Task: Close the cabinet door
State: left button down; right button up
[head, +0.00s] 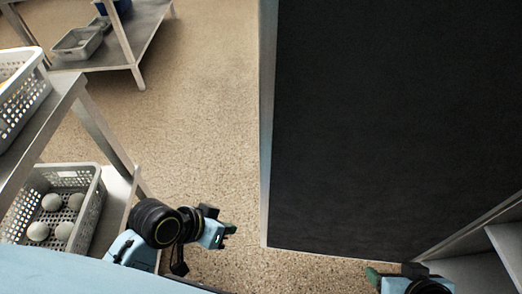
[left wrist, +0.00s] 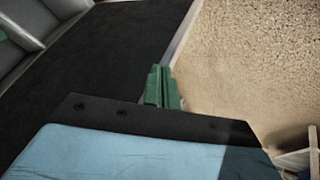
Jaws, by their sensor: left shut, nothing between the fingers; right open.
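The cabinet door (head: 390,110) is a large dark panel with a pale metal edge. It stands open and fills the right half of the head view, and its dark face (left wrist: 105,60) also shows in the left wrist view. My left gripper (head: 231,229) is shut and empty, left of the door's lower pale edge. In the left wrist view its green fingertips (left wrist: 162,88) are together, with the door edge beyond them. My right gripper (head: 373,277) is open at the bottom, below the door's lower edge; it is partly cut off by the frame.
Grey cabinet shelves (head: 505,240) show at the lower right. At the left, a metal rack (head: 70,100) holds a perforated basket (head: 98,205) with several pale round items. Another rack (head: 140,45) stands at the back left. Speckled floor (head: 205,100) between rack and door is clear.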

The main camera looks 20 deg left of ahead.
pick_arm(q)
jog(key=w+a+r+n+t+h, duration=0.1)
jog(key=w+a+r+n+h, duration=0.15)
jog(key=w+h, duration=0.2)
jog(key=w+a+r+n+t+h+p, duration=0.1)
jog(key=w+a+r+n+h, duration=0.15)
jog(key=w, duration=0.35)
jog(key=w+a+r+n+t+h, duration=0.1)
jog(key=w+a+r+n+h, duration=0.1)
jog(key=w+r+n+h, duration=0.3)
jog(key=w+d+f+m, duration=0.1)
jog(key=d+f+m, duration=0.1)
jog(key=d, duration=0.6)
jog(key=shift+d+y, duration=0.4)
pick_arm(e)
jog(key=shift+s+d+f+g, duration=0.1)
jog(key=shift+s+d+g, duration=0.1)
jog(key=shift+s+g, duration=0.3)
jog(key=shift+s+d+f+g, duration=0.1)
jog(key=shift+s+d+g, duration=0.15)
jog(key=shift+s, duration=0.45)
jog(key=shift+s+d+f+g, duration=0.15)
jog(key=shift+s+g, duration=0.2)
jog(key=shift+s, duration=0.25)
pick_arm(q)
jog(key=shift+d, duration=0.1)
